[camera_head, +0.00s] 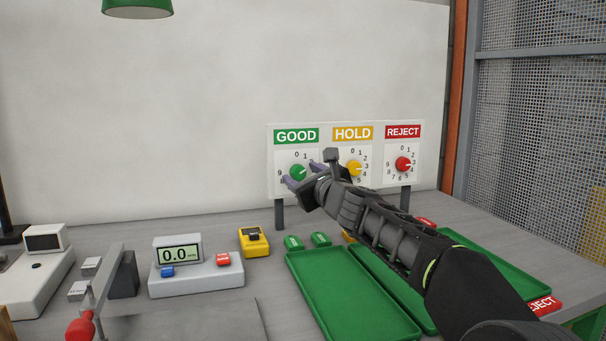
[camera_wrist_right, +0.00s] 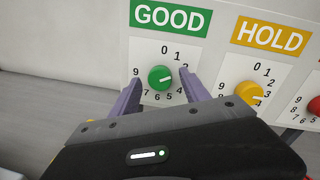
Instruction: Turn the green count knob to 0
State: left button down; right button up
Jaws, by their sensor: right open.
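The green count knob (camera_head: 297,172) sits under the GOOD label (camera_head: 296,135) on the white dial panel (camera_head: 375,128). In the right wrist view the knob (camera_wrist_right: 160,78) has a white mark pointing right, roughly toward 2 or 3; the 0 is above it. My right gripper (camera_head: 300,174) is open in front of the GOOD dial. In the right wrist view its two fingers stand apart to the left and right of the knob; I cannot tell whether they touch it. The gripper hides part of this dial's right side in the head view. My left gripper is not in view.
The yellow HOLD knob (camera_head: 354,168) and red REJECT knob (camera_head: 403,164) are to the right on the panel. Green trays (camera_head: 350,300) lie below my right arm. A scale reading 0.0 (camera_head: 180,255) and a yellow device (camera_head: 254,241) stand on the table.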

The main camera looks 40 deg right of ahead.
jog(key=shift+c, duration=0.2)
grip_shut()
dwell(0.4)
